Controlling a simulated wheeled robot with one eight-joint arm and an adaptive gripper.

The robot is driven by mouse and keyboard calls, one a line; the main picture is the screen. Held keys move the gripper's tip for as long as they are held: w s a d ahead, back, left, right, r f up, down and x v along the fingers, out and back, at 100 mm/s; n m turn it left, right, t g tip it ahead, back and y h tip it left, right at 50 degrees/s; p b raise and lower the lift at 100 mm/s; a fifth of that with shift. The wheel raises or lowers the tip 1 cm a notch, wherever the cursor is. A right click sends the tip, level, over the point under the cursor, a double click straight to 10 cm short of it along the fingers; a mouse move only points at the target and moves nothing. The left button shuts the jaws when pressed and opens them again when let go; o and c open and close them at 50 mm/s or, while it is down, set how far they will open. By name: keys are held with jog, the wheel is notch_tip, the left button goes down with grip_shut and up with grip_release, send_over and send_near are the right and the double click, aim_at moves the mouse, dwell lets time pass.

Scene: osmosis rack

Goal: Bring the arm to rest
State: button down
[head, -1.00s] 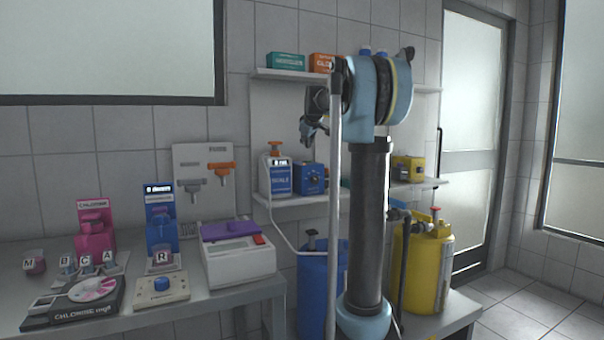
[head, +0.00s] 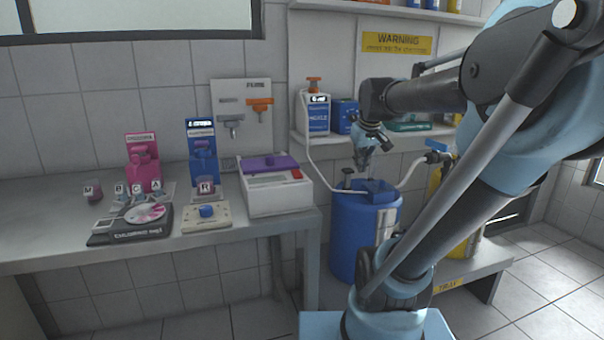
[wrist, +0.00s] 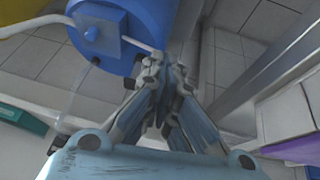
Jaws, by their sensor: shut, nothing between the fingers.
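My gripper (head: 362,165) hangs at the end of my folded arm in the head view, pointing down above the blue drum (head: 352,240). It is shut and empty. In the wrist view my gripper (wrist: 160,62) shows with its fingers together, and part of the blue drum (wrist: 150,12) lies beyond them. I see a gap between gripper and drum in the head view. My arm reaches from the lower right up and across to the left and hides part of the yellow container (head: 436,190) behind it.
A bench (head: 40,228) on the left carries pink and blue dispensers, small labelled cups, a round-dial meter (head: 132,222) and a white device with a purple lid (head: 275,192). A wall shelf (head: 310,142) with a dosing bottle (head: 317,112) stands close behind my gripper. Clear floor (head: 560,260) lies at right.

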jog(key=s+f+m+g, duration=0.3)
jog(key=s+f, duration=1.5)
jog(key=s, duration=0.2)
jog(key=shift+d+f, duration=0.15)
jog(key=shift+f, duration=0.1)
jog(key=shift+w+f, duration=0.2)
jog(key=shift+w, duration=0.3)
